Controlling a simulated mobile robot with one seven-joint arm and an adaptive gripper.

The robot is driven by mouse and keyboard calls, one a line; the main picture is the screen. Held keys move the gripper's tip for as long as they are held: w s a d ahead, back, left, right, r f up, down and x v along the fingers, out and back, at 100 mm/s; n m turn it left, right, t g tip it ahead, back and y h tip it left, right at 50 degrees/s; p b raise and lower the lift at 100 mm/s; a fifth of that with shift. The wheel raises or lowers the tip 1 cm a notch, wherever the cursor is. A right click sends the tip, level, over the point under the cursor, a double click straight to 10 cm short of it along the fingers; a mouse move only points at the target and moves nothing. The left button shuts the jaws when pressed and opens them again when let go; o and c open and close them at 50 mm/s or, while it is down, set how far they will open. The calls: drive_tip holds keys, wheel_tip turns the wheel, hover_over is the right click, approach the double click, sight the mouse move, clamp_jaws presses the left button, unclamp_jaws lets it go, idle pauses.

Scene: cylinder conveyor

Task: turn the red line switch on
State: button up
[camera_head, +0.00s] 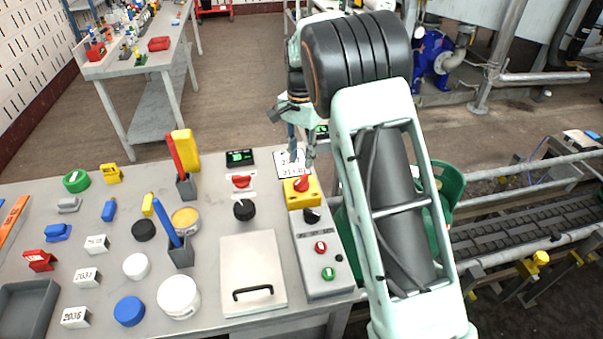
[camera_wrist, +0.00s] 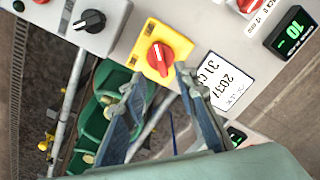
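The red switch (camera_head: 302,184) is a rotary knob on a yellow plate at the far end of the grey control box. In the wrist view the red knob (camera_wrist: 160,57) carries a white line that runs nearly along the picture's vertical. My gripper (camera_head: 300,152) is above and just beyond the switch. In the wrist view my gripper (camera_wrist: 158,84) has its two fingers apart, with nothing between them. The knob lies ahead of the gap between the fingertips, and I see no contact.
The control box (camera_head: 325,261) also carries a black knob (camera_head: 312,215), a red button (camera_head: 320,247) and a green button (camera_head: 328,273). A white number card (camera_head: 290,165) lies beside the yellow plate. Another red knob (camera_head: 241,181) sits left. A conveyor (camera_head: 520,222) runs at right.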

sight(301, 179)
wheel_tip(301, 179, down, 8)
drive_tip(key=shift+r, duration=0.25)
drive_tip(key=shift+c, duration=0.7)
clamp_jaws()
